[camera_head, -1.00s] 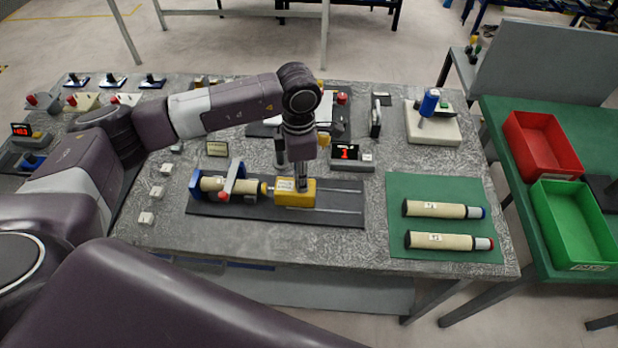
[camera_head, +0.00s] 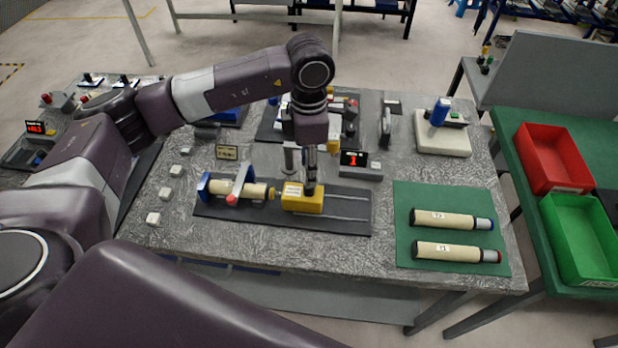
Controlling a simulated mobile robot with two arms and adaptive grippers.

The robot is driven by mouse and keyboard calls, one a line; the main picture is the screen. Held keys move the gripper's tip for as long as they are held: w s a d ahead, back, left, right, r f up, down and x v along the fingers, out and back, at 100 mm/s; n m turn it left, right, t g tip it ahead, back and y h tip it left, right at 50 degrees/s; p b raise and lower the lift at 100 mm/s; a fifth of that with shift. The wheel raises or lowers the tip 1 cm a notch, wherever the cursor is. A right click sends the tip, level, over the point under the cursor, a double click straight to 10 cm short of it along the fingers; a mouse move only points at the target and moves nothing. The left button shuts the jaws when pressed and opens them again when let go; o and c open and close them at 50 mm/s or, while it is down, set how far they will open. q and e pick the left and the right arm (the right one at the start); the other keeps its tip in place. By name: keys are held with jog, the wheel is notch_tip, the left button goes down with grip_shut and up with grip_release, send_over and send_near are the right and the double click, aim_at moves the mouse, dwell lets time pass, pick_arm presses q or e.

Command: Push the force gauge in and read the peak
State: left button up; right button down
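The yellow force gauge (camera_head: 301,201) sits on a dark rail plate (camera_head: 345,222), its tip pointing left at the end of a cream cylinder. That cylinder (camera_head: 255,191) lies in a blue-ended holder with a red-knobbed clamp (camera_head: 235,190). The tip and the cylinder end look close; I cannot tell if they touch. My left gripper (camera_head: 310,187) points down at the right part of the gauge's top. Its fingertips are small and partly hidden, so I cannot tell if they grip it. A display (camera_head: 354,159) behind shows a red digit, seemingly 1. My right gripper is out of view.
Two cream cylinders (camera_head: 445,219) (camera_head: 450,252) lie on a green mat (camera_head: 405,258) to the right. A red bin (camera_head: 553,158) and a green bin (camera_head: 582,240) stand on the side table. Small white blocks (camera_head: 153,219) line the left. The rail right of the gauge is clear.

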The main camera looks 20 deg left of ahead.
pick_arm(q)
notch_tip(320, 180, up, 6)
jog(key=shift+f, duration=0.15)
jog(key=shift+s+f, duration=0.1)
dwell(1.3)
